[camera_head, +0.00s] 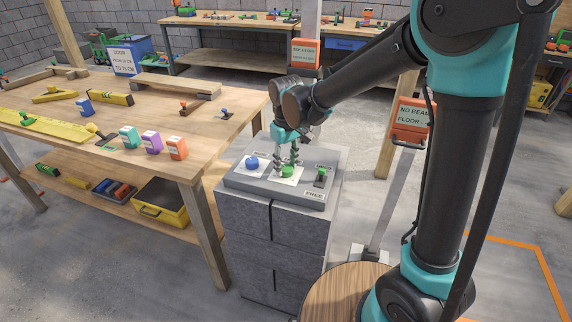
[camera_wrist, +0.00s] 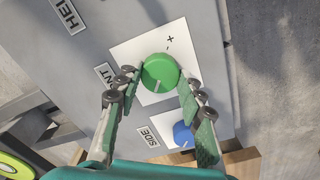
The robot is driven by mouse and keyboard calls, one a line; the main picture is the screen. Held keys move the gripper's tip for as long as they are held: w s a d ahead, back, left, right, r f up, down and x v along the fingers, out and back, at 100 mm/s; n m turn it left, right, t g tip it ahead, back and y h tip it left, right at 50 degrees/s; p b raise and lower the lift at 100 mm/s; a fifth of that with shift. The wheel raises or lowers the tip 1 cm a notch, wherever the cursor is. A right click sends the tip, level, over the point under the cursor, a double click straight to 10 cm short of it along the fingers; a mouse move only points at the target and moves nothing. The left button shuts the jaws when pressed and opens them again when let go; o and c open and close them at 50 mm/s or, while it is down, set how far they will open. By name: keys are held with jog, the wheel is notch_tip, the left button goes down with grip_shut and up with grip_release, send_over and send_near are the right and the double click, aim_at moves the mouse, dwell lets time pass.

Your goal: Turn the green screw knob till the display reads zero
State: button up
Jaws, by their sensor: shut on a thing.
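The green screw knob (camera_head: 288,171) sits on a white plate on top of a grey cabinet (camera_head: 270,235). In the wrist view the knob (camera_wrist: 160,72) is round with a pale pointer line, beside plus and minus marks. My gripper (camera_head: 286,166) reaches down from above, with its fingers on either side of the knob. In the wrist view the gripper (camera_wrist: 160,80) is shut on the knob. I cannot make out a numeric display reading.
A wooden workbench (camera_head: 225,125) with blocks and tools stands left. A post with an orange sign (camera_head: 410,118) stands behind right.

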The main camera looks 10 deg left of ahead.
aim_at(286, 167)
jog(key=o, duration=1.2)
jog(key=shift+c, duration=0.2)
jog(key=shift+r, duration=0.15)
notch_tip(286, 167, up, 12)
jog(key=d+f+m, duration=0.3)
jog(key=d+f, duration=0.2)
jog(key=d, duration=0.6)
jog(key=s+d+f+m+t, duration=0.2)
jog(key=s+d+f, duration=0.3)
jog(key=d, duration=0.6)
jog(key=s+d+f+m+t, duration=0.2)
jog(key=s+d+f+m, duration=0.2)
jog(key=d+f, duration=0.3)
jog(key=s+d, duration=0.1)
jog(key=d, duration=0.2)
jog(key=shift+s+d+f+m, duration=0.25)
jog(key=shift+s+d+m, duration=0.05)
jog(key=shift+s+d, duration=0.1)
